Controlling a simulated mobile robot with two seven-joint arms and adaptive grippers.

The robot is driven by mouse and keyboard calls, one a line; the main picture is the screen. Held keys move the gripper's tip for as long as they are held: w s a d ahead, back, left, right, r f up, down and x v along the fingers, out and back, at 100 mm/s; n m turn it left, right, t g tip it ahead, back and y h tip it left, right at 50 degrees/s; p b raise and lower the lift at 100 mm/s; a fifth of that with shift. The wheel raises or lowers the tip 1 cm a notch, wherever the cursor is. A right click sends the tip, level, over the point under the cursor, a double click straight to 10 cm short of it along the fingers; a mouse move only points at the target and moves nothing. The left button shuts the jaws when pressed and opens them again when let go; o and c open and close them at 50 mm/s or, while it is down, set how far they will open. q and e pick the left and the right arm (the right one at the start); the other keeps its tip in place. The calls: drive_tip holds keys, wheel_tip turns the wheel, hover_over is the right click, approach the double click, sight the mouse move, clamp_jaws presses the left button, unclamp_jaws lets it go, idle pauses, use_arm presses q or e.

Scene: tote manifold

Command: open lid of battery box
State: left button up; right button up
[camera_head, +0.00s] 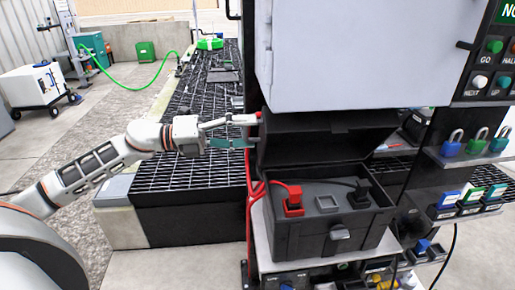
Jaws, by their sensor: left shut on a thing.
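The black battery box (305,240) stands on a light shelf at the centre right. Its lid (325,137) is raised at the back, leaving the box open. Inside show a red terminal with a red cable (292,205), a black terminal with a black cable (359,196) and a grey square cap (327,204). A latch (339,232) is on the front wall. My left gripper (257,131) reaches in from the left and is shut on the left edge of the lid. The exact finger contact is small and partly unclear. My right gripper is not in view.
A grey cabinet (350,55) hangs just above the lid. Several padlocks (475,143) and a button panel (490,60) are at the right. Dark grating (190,175) lies behind my left arm. A white cart (35,88) stands far left.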

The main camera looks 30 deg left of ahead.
use_arm(q)
drive_tip(key=shift+w+a+r+n+p, duration=0.25)
drive_tip(key=shift+w+a+n, duration=0.1)
drive_tip(key=shift+w+n, duration=0.15)
drive_tip(key=shift+w+a+r+n+p, duration=0.2)
drive_tip(key=shift+w+a+n, duration=0.2)
drive_tip(key=shift+w, duration=0.15)
drive_tip(key=shift+w+a+f+n, duration=0.1)
drive_tip(key=shift+w+a+n, duration=0.15)
drive_tip(key=shift+w+n, duration=0.2)
drive_tip(key=o, duration=1.3)
drive_tip(key=shift+f, duration=0.1)
drive_tip(key=v, duration=1.2)
